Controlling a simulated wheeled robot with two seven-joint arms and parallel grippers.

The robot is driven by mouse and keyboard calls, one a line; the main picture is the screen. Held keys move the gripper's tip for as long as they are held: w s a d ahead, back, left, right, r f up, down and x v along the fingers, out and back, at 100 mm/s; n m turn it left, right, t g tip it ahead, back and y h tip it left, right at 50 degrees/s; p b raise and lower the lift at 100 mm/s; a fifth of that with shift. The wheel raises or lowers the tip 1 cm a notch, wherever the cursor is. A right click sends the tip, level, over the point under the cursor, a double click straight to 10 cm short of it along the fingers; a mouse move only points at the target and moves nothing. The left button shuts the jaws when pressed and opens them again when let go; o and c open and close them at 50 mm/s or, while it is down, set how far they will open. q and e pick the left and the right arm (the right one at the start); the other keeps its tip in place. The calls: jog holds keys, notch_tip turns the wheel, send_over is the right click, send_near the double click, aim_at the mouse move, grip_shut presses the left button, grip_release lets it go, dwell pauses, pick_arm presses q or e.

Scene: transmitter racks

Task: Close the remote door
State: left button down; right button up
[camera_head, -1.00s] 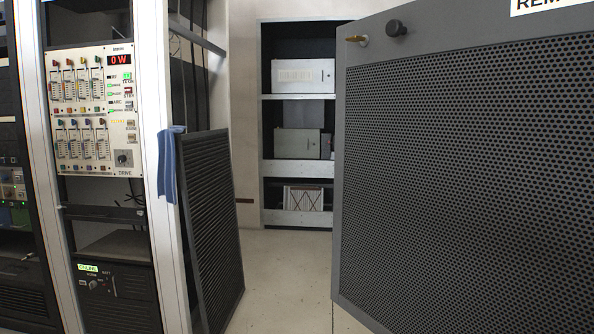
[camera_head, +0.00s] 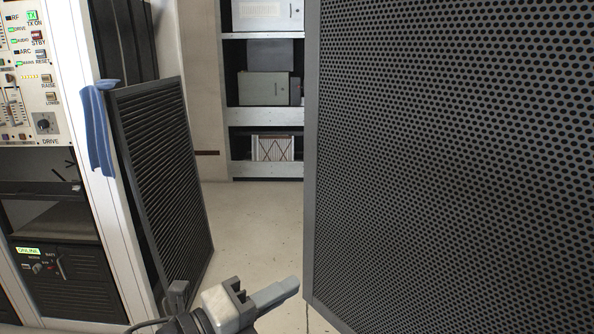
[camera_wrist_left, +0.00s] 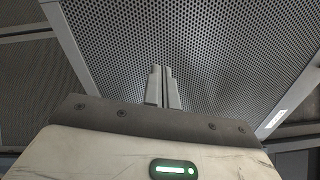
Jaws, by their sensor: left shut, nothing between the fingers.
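The remote door (camera_head: 450,160) is a large dark grey panel with a perforated mesh face, standing open across the right half of the head view. Its left edge is near the middle of the picture. My left gripper (camera_head: 285,290) is low in the head view, left of the door's lower left edge. In the left wrist view the gripper (camera_wrist_left: 162,72) shows its two fingers together and empty, with the mesh of the door (camera_wrist_left: 200,35) beyond them. Whether the fingertips touch the door I cannot tell. My right gripper is not in view.
A transmitter rack (camera_head: 60,215) with a control panel stands at the left. A louvred panel (camera_head: 160,180) leans against it, with a blue cloth (camera_head: 97,125) hanging at its top. Shelves (camera_head: 265,115) stand at the back. Pale floor (camera_head: 255,225) is clear between panel and door.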

pick_arm(q)
jog(key=w+a+r+m+p, duration=0.1)
jog(key=w+a+r+m, duration=0.2)
jog(key=r+m, duration=0.4)
jog(key=m+p, duration=0.1)
jog(key=m, duration=0.7)
send_near(311, 164)
jog(key=p+x, duration=0.1)
jog(key=x, duration=0.5)
jog(key=shift+w+d, duration=0.2)
jog(key=shift+d, duration=0.15)
jog(key=shift+w+d+r+p, duration=0.1)
jog(key=shift+p, duration=0.2)
